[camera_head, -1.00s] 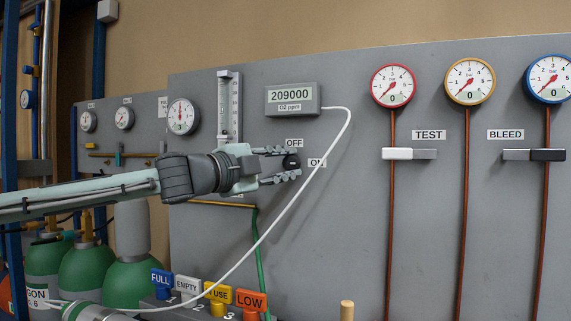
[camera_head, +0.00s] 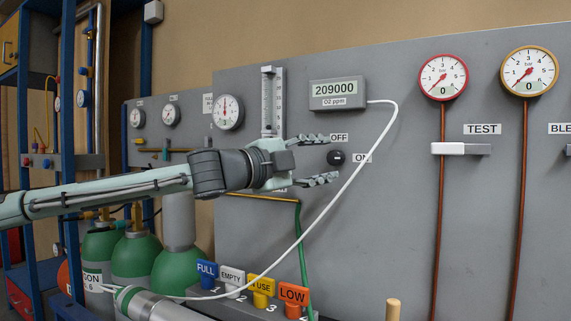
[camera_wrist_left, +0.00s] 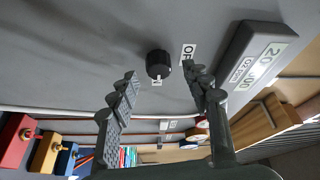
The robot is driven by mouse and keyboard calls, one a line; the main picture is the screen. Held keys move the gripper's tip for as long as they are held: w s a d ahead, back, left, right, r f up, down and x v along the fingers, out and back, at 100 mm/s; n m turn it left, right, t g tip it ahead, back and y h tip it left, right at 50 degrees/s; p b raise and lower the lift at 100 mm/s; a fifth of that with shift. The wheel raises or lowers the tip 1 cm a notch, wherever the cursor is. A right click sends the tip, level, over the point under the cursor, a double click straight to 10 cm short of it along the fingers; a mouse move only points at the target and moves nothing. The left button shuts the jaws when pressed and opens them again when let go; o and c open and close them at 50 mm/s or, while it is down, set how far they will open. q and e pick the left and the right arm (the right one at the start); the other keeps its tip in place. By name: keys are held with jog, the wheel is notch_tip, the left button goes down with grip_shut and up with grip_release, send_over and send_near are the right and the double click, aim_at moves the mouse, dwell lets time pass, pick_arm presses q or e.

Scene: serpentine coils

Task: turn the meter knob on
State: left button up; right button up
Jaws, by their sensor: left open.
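The meter (camera_head: 338,93) on the grey panel reads 209000 over "O2 ppm"; it also shows in the left wrist view (camera_wrist_left: 258,60). Its black round knob (camera_head: 336,158) is below it, with the OFF label (camera_head: 339,138) above and the ON label (camera_head: 362,158) to its right. My left gripper (camera_head: 331,159) is open, its fingers above and below the knob in the head view. In the left wrist view, the knob (camera_wrist_left: 159,65) is ahead between the open fingertips (camera_wrist_left: 160,76), and nothing is gripped. The knob's pointer direction is too small to tell. My right gripper is out of view.
A white cable (camera_head: 345,195) runs from the meter down across the panel, close right of the knob. A flow tube (camera_head: 267,105) stands behind my left wrist. Green cylinders (camera_head: 138,256) and colored tags (camera_head: 262,287) are below. Gauges (camera_head: 443,77) hang at right.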

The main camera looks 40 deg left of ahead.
pick_arm(q)
jog(key=s+a, duration=0.1)
jog(key=s, duration=0.8)
jog(key=shift+s+a+f, duration=0.15)
jog(key=shift+f, duration=0.15)
